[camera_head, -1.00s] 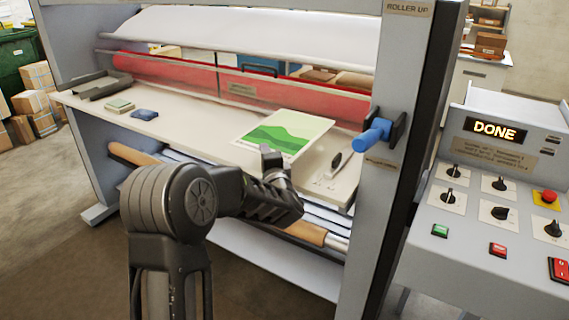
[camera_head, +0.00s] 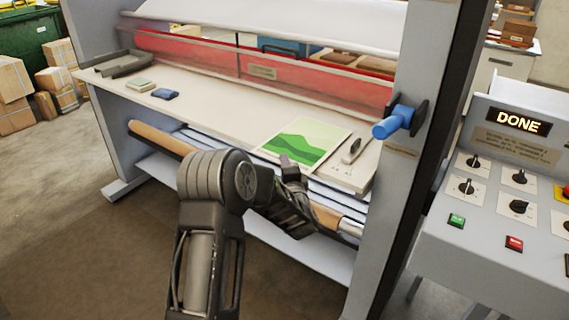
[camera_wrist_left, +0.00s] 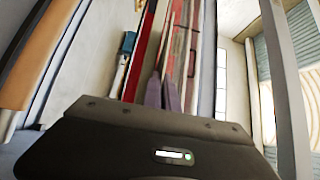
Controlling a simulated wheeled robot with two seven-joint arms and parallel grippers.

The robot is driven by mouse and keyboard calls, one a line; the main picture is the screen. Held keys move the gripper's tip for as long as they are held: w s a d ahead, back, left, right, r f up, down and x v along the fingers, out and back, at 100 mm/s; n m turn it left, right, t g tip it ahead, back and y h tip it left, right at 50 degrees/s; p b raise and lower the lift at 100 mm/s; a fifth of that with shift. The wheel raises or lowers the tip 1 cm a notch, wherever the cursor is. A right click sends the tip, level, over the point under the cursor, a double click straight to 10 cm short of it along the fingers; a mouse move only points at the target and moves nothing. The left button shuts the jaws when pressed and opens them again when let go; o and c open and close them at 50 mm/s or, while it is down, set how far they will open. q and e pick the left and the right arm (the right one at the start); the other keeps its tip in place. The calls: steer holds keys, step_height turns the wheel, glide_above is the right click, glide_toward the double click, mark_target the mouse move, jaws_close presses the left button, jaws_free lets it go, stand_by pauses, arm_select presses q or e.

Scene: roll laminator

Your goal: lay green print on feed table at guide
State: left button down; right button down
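The green print (camera_head: 305,140), a white-bordered sheet with green hills, is over the right part of the feed table (camera_head: 225,110), near its front edge. I cannot tell whether it lies flat on the table or just above it. My left gripper (camera_head: 289,164) is at the print's front edge, its fingers close together and apparently pinching that edge. The fingers also show in the left wrist view (camera_wrist_left: 163,92), where I cannot make out the print. The guide is not clearly distinguishable. My right gripper is out of view.
A blue block (camera_head: 165,94) and a pale green pad (camera_head: 140,84) lie at the left. A blue handle (camera_head: 392,122) sticks out at the right post.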

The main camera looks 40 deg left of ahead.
arm_select(q)
steer(key=shift+f, duration=0.25)
steer(key=shift+f, duration=0.2)
steer(key=c, duration=1.7)
jaws_free()
steer(key=shift+r, duration=0.1)
steer(key=shift+r, duration=0.2)
steer(key=b+v, duration=0.4)
steer(key=v, duration=0.8)
steer(key=shift+f, duration=0.1)
